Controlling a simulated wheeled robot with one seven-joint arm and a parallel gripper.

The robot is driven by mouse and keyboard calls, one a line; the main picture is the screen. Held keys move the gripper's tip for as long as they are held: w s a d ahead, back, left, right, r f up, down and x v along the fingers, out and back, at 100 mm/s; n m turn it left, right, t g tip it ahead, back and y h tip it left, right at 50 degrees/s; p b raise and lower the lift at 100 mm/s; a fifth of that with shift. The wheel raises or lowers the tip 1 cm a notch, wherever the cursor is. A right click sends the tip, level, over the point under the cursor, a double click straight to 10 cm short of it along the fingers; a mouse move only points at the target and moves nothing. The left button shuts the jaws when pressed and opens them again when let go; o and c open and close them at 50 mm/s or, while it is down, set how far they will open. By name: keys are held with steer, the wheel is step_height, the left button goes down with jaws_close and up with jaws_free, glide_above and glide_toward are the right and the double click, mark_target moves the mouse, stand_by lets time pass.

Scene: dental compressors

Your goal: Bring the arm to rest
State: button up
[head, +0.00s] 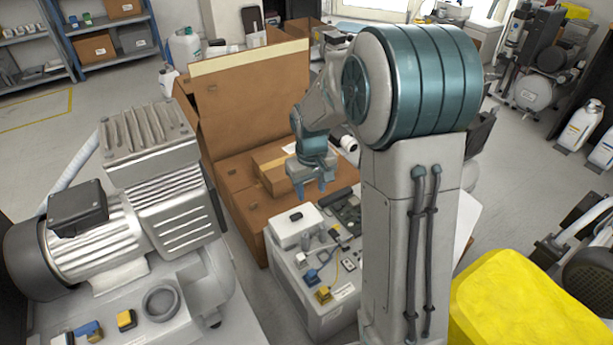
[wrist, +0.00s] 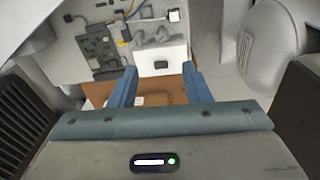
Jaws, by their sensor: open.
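My gripper (head: 318,188) hangs at the end of my folded arm, in front of the cardboard boxes in the head view. Its blue fingers point downward over the bench top and hold nothing. In the wrist view the two fingers of my gripper (wrist: 160,88) stand well apart with an empty gap between them. A white box with a dark patch (wrist: 162,66) lies beyond the fingertips. The same white box (head: 296,226) sits on the grey bench unit (head: 318,312) below my gripper in the head view.
A large compressor (head: 150,215) stands at the left. An open cardboard box (head: 250,100) and a smaller carton (head: 272,178) are behind my gripper. A yellow object (head: 530,300) is at lower right. Small parts, including a yellow one (head: 323,295), lie on the bench unit. Floor (head: 60,110) is clear at far left.

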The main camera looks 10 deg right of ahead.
steer(key=shift+r, duration=0.1)
steer(key=s+r+m+p, duration=0.1)
steer(key=s+r+p, duration=0.6)
steer(key=r, duration=0.4)
steer(key=s+r+m+t+p, duration=0.1)
steer(key=s+r+p, duration=0.6)
steer(key=r, duration=0.3)
steer(key=s+r+t+p, duration=0.1)
steer(key=s+r+p, duration=0.6)
steer(key=r, duration=0.4)
steer(key=shift+s+a+r+m+p, duration=0.2)
steer(key=shift+r+m+p, duration=0.2)
steer(key=shift+p, duration=0.35)
